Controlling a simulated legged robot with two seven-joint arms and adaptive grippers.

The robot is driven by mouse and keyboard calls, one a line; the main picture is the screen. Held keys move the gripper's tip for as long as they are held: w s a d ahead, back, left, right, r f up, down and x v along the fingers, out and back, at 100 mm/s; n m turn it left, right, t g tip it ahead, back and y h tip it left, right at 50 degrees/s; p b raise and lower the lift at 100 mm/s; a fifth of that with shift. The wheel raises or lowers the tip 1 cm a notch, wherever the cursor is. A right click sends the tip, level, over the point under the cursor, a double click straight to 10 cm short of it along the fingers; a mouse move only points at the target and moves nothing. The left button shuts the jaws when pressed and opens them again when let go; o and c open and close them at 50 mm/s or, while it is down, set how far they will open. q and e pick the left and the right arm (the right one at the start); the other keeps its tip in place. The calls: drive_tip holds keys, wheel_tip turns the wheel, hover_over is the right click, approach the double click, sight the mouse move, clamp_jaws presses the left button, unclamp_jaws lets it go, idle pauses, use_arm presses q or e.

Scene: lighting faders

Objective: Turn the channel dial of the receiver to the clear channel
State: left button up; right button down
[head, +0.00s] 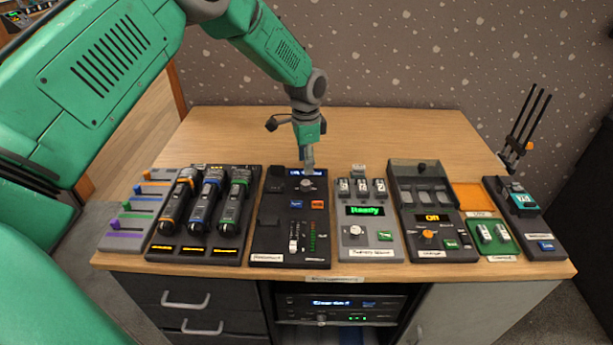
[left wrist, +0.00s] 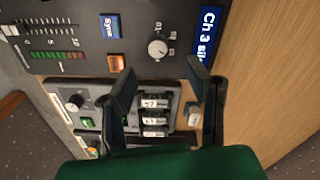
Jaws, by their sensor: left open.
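The receiver (head: 268,232) is a dark module near the middle of the desk, with a blue display, blue and orange buttons and a fader. Its round channel dial (left wrist: 158,48) is pale, with numbers around it, in the left wrist view. The display (left wrist: 208,28) there begins "Ch 3" and is cut off at the edge. My left gripper (head: 308,165) points down over the top of the receiver. In the left wrist view its two fingers (left wrist: 160,68) are apart with nothing between them, and the dial shows just past their tips. My right gripper is not seen.
Left of the receiver stand a microphone rack (head: 166,250) and a panel of coloured faders (head: 122,225). Right of it are a battery module (head: 372,240) reading "Ready" and a charger (head: 440,252). A rack unit (head: 340,303) below starts "Clear". The desk's back is clear.

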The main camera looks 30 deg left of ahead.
sight(306, 181)
use_arm(q)
drive_tip(key=shift+r, duration=2.3)
